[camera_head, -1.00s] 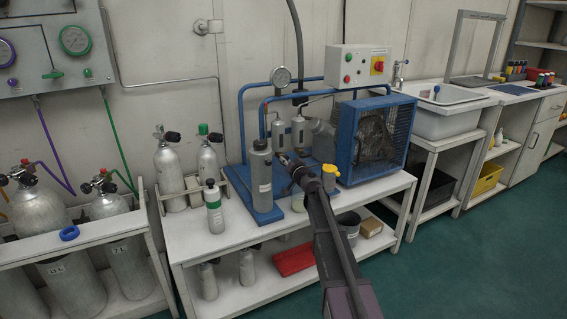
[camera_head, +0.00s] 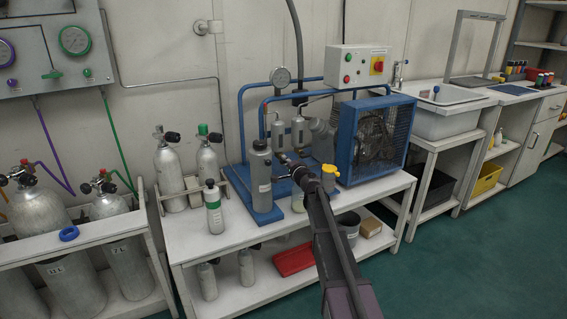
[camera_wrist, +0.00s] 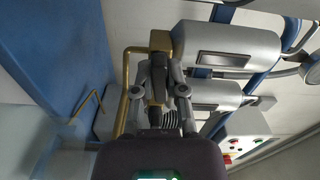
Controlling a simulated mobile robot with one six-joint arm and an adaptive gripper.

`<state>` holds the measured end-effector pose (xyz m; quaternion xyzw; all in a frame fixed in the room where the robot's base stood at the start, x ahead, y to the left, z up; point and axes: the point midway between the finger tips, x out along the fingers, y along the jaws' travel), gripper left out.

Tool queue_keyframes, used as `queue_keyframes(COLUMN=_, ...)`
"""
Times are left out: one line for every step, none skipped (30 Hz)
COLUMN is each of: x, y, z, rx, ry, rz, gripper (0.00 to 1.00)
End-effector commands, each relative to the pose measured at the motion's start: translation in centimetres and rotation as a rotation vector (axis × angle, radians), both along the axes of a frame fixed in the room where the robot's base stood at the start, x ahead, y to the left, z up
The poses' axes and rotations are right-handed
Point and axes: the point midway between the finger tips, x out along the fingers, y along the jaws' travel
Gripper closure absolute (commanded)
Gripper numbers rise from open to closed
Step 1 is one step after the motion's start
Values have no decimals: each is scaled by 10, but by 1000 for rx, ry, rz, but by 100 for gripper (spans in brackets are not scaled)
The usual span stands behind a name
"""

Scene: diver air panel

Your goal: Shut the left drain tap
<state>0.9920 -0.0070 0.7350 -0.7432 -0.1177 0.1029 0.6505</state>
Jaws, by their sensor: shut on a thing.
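Two grey filter cylinders stand on the blue compressor frame, the left one (camera_head: 278,133) and the right one (camera_head: 298,130). In the wrist view the picture is turned, and the left cylinder (camera_wrist: 225,45) lies above the right one (camera_wrist: 215,95). The left drain tap (camera_wrist: 160,41) is a brass fitting at the left cylinder's lower end, with a bent brass pipe. My gripper (camera_wrist: 158,75) is shut on this tap; its fingers hide most of the handle. In the head view my gripper (camera_head: 284,158) reaches below the cylinders, and the tap is too small to make out.
A tall grey bottle (camera_head: 262,180) stands close left of my gripper. A yellow-topped container (camera_head: 329,178) is close to my wrist on the right. The blue fan cage (camera_head: 375,140) stands further right.

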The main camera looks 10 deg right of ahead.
Motion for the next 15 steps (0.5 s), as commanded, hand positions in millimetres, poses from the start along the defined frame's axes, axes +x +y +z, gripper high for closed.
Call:
queue_keyframes(x=-3, y=1, z=0, rx=26, ry=9, rz=4, gripper=100)
queue_keyframes(x=-3, y=1, z=0, rx=41, ry=14, rz=4, gripper=100)
queue_keyframes(x=-3, y=1, z=-1, rx=60, ry=20, rz=4, gripper=100)
queue_keyframes(x=-3, y=1, z=-1, rx=73, ry=24, rz=4, gripper=100)
queue_keyframes(x=-3, y=1, z=-1, rx=85, ry=28, rz=4, gripper=100)
queue_keyframes(x=-3, y=1, z=-1, rx=99, ry=33, rz=4, gripper=100)
queue_keyframes(x=-3, y=1, z=-1, rx=108, ry=36, rz=4, gripper=100)
queue_keyframes(x=-3, y=1, z=-1, rx=115, ry=39, rz=4, gripper=100)
queue_keyframes(x=-3, y=2, z=-1, rx=122, ry=41, rz=4, gripper=100)
queue_keyframes(x=-3, y=2, z=-1, rx=128, ry=43, rz=4, gripper=100)
queue_keyframes(x=-3, y=2, z=-1, rx=133, ry=45, rz=4, gripper=100)
queue_keyframes(x=-3, y=2, z=-1, rx=136, ry=46, rz=4, gripper=100)
queue_keyframes(x=-3, y=2, z=-1, rx=138, ry=47, rz=4, gripper=100)
queue_keyframes(x=-3, y=2, z=-1, rx=139, ry=47, rz=4, gripper=100)
queue_keyframes(x=-3, y=2, z=-1, rx=141, ry=47, rz=4, gripper=100)
